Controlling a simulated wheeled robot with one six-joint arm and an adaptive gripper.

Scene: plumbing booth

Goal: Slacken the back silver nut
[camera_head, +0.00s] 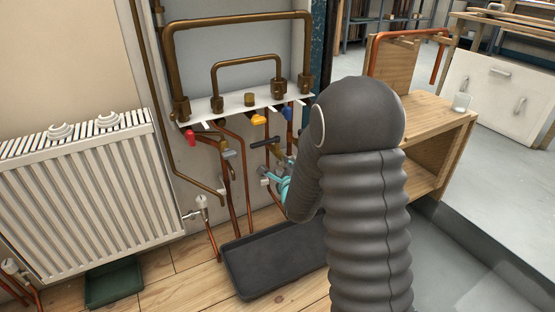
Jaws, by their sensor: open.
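My gripper (273,178), teal and silver at the end of my dark ribbed arm, is open beside the copper pipes under the white manifold shelf (237,104). My arm covers part of it and the pipework to its right. A small silver fitting (228,154) sits on a pipe left of the gripper. Other silvery parts close to the gripper are too small to tell apart. I cannot tell which one is the back silver nut, or whether the jaws touch or surround a nut.
Red (191,138), yellow (258,119) and blue (287,113) valve handles hang under the shelf. A white radiator (85,190) stands at left. A black tray (265,275) lies on the floor below. A wooden cabinet (430,125) stands at right.

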